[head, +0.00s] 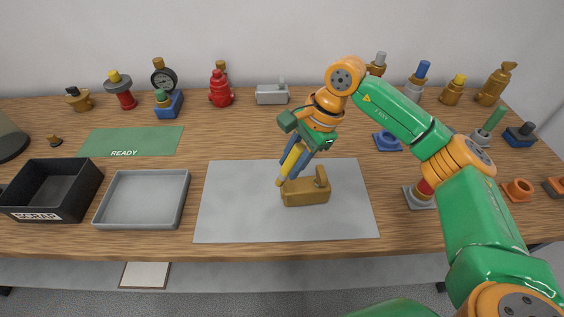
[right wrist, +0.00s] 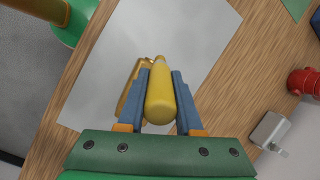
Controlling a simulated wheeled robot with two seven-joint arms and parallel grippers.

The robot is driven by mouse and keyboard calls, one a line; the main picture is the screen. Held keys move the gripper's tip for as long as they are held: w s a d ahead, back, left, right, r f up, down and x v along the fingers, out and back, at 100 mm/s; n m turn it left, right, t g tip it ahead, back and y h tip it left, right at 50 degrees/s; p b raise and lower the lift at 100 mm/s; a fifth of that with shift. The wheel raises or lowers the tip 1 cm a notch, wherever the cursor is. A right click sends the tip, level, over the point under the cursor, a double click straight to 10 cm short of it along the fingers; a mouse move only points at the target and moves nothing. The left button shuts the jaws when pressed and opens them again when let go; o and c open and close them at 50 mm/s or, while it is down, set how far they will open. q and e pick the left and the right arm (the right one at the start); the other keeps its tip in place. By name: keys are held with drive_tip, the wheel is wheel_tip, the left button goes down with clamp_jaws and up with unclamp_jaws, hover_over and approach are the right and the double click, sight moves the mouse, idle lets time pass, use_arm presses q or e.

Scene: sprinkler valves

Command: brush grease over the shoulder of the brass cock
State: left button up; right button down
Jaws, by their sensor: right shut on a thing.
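The brass cock (head: 305,194), a tan-gold block with a short upright stem at its right end, lies on the grey mat (head: 235,215). My right gripper (head: 294,164) is above it, pointing down, with its blue fingers shut on a yellow-handled brush (head: 291,160). The brush's lower end is at the cock's upper left end; I cannot tell whether it touches. In the right wrist view the brush handle (right wrist: 160,98) sits between the fingers (right wrist: 161,100) and hides much of the cock (right wrist: 134,84). My left gripper is not in view.
A grey tray (head: 142,226) and a black SCRAP bin (head: 83,190) stand left of the mat. Behind them lies a green READY mat (head: 150,135). Several valves and fittings line the back, including a red one (head: 221,92) and a grey one (head: 271,95). More fittings stand at the right.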

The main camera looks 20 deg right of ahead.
drive_tip(key=shift+s+d+f, duration=0.1)
drive_tip(key=shift+s+d, duration=0.05)
drive_tip(key=shift+d, duration=0.3)
drive_tip(key=shift+s, duration=0.3)
drive_tip(key=shift+w+a+r, duration=0.1)
drive_tip(key=shift+w+a, duration=0.05)
drive_tip(key=shift+a, duration=0.4)
drive_tip(key=shift+w+a+r, duration=0.1)
drive_tip(key=shift+w+a, duration=0.05)
drive_tip(key=shift+a, duration=0.35)
drive_tip(key=shift+a+f+b, duration=0.15)
drive_tip(key=shift+f+b, duration=0.05)
drive_tip(key=shift+b, duration=0.25)
drive_tip(key=shift+s+d+f+b, duration=0.1)
drive_tip(key=shift+d+b, duration=0.1)
drive_tip(key=shift+d, duration=0.25)
drive_tip(key=shift+s+d+f+b, duration=0.1)
drive_tip(key=shift+d+b, duration=0.05)
drive_tip(key=shift+d, duration=0.3)
drive_tip(key=shift+s+d+r, duration=0.1)
drive_tip(key=shift+d+r, duration=0.05)
drive_tip(key=shift+d, duration=0.2)
